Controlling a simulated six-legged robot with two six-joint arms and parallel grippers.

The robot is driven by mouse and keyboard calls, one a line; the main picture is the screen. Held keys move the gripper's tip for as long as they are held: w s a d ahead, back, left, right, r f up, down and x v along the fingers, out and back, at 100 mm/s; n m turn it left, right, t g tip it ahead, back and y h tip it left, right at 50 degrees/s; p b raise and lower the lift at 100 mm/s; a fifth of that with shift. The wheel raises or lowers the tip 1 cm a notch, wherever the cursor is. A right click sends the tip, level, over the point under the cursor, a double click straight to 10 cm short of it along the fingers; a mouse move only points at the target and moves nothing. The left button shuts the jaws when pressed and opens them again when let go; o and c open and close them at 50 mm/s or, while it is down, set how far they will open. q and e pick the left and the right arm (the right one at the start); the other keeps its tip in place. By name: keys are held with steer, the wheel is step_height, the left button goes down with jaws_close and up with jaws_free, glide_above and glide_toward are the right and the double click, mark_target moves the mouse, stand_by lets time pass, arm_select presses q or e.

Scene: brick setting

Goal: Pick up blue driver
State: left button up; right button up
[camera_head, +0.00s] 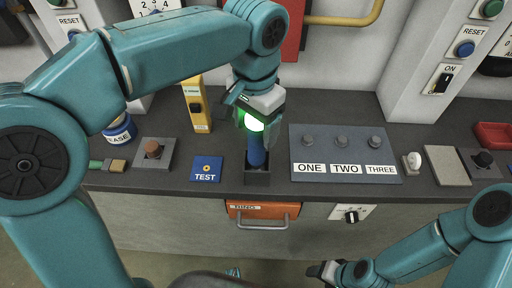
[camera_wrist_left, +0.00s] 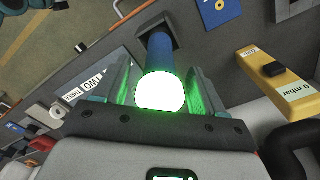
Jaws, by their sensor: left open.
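The blue driver (camera_head: 256,155) stands upright in a small dark holder (camera_head: 257,178) on the grey bench. Its glowing round white top sits at my left gripper (camera_head: 255,120), with green light around it. In the left wrist view the blue shaft (camera_wrist_left: 159,52) runs up from the holder, and the glowing top lies between the two fingers of my left gripper (camera_wrist_left: 160,92). The fingers are open, one on each side, with gaps showing. My right gripper (camera_head: 325,270) is at the lower right, in front of the bench; its jaws are too unclear to read.
A TEST plate (camera_head: 206,168) lies left of the holder, and a yellow gauge (camera_head: 196,106) stands behind it. A panel with ONE, TWO, THREE pegs (camera_head: 345,153) is on the right. An orange drawer (camera_head: 262,211) is below the bench edge.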

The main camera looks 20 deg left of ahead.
mark_target(257, 149)
arm_select(q)
step_height(257, 149, down, 3)
steer(key=shift+w+r, duration=0.1)
steer(key=shift+w, duration=0.05)
jaws_close()
